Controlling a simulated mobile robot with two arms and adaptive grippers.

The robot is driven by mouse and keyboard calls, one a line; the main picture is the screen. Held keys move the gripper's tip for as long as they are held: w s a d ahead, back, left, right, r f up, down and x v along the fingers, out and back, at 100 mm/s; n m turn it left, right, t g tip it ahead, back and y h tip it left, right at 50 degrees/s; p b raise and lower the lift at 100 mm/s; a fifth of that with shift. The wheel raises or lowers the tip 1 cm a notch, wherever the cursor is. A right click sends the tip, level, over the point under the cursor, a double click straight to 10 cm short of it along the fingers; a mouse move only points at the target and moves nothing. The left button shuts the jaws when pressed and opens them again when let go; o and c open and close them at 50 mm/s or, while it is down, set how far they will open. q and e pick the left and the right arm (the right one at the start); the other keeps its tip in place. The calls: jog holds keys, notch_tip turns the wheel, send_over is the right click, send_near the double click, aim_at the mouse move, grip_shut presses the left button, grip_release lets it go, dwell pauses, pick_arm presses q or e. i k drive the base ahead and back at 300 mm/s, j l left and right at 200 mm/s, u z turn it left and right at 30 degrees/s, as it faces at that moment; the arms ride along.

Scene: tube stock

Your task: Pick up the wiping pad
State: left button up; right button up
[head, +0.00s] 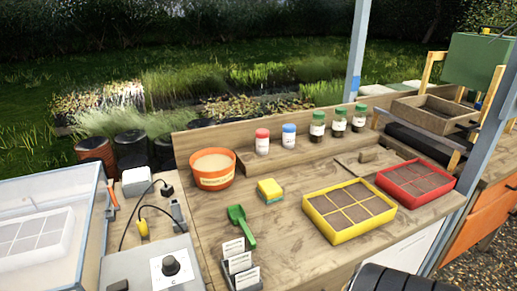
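The wiping pad (270,188) appears to be the small block with a yellow top and a teal underside. It lies flat on the wooden bench, right of the orange tub and just behind the green scoop. Nothing touches or covers it. Neither of my grippers shows in the head view.
Near the pad are an orange tub (212,182), a green scoop (241,223), a label holder (243,277) and a yellow tray (322,234). A red tray (389,194) sits further right. Several capped bottles stand along the back. Bare wood lies right of the scoop.

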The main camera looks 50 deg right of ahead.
aim_at(270, 192)
jog(key=z, duration=1.7)
